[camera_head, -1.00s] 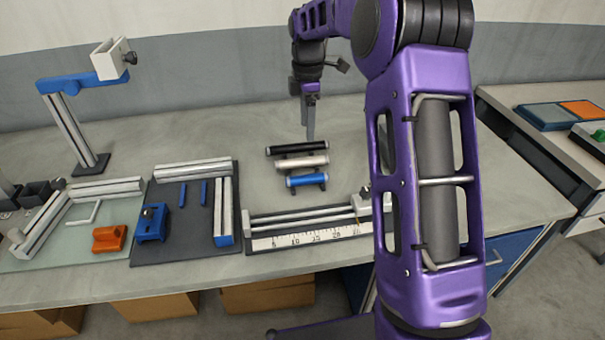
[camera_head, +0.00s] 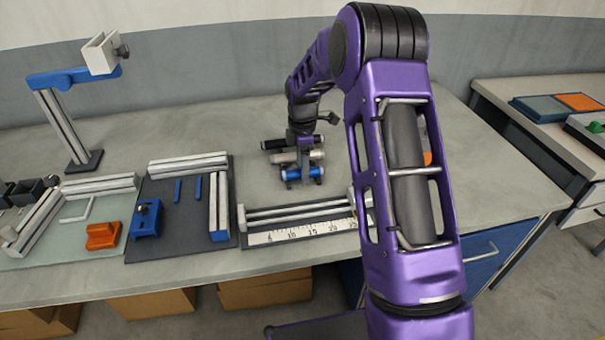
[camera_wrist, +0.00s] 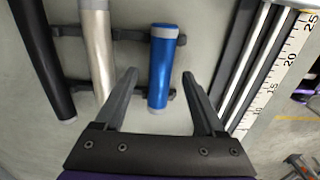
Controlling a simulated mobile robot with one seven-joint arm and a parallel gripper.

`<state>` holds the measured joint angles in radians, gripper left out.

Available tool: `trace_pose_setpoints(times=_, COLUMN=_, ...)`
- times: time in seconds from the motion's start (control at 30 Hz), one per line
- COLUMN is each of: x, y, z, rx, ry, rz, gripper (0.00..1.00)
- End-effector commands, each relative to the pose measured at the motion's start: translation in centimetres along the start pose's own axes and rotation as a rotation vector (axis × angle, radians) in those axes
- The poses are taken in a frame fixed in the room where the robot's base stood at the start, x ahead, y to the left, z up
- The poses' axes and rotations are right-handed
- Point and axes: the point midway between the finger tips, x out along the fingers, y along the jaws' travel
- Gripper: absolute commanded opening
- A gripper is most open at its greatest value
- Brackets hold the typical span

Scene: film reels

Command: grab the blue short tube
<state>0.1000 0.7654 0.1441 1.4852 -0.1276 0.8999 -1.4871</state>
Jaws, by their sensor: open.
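The blue short tube (camera_wrist: 162,72) has grey end caps and lies on a dark rack. In the wrist view it sits between the fingers of my gripper (camera_wrist: 160,82), which is open, with a gap on each side. In the head view the blue tube (camera_head: 291,175) is the nearest of three parallel tubes, partly hidden by my gripper (camera_head: 303,172), which is over it. A longer silver-white tube (camera_wrist: 97,45) lies beside it, just outside the left finger in the wrist view. A black tube (camera_wrist: 42,58) lies farther left.
A ruler fixture (camera_head: 300,232) with metal rails lies in front of the tubes; its rails (camera_wrist: 262,70) are right of my gripper in the wrist view. A dark mat (camera_head: 183,247) with blue parts is to the left. Bench to the right of the rack is partly hidden by my arm.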

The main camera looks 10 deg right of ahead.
Motion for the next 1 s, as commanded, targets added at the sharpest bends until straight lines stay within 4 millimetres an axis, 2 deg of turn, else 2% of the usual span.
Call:
trace_pose_setpoints(times=0.1, x=0.91, y=-0.03, z=0.01, rx=0.000, ry=0.000, rz=-0.001, gripper=0.72)
trace_pose_setpoints(times=0.33, x=0.98, y=0.00, z=0.00, rx=0.000, ry=0.000, rz=0.000, gripper=0.72)
trace_pose_setpoints(times=0.73, x=0.94, y=0.01, z=-0.01, rx=0.000, ry=0.000, rz=0.000, gripper=0.00)
trace_pose_setpoints(times=1.0, x=0.90, y=0.02, z=-0.01, rx=0.000, ry=0.000, rz=0.001, gripper=0.00)
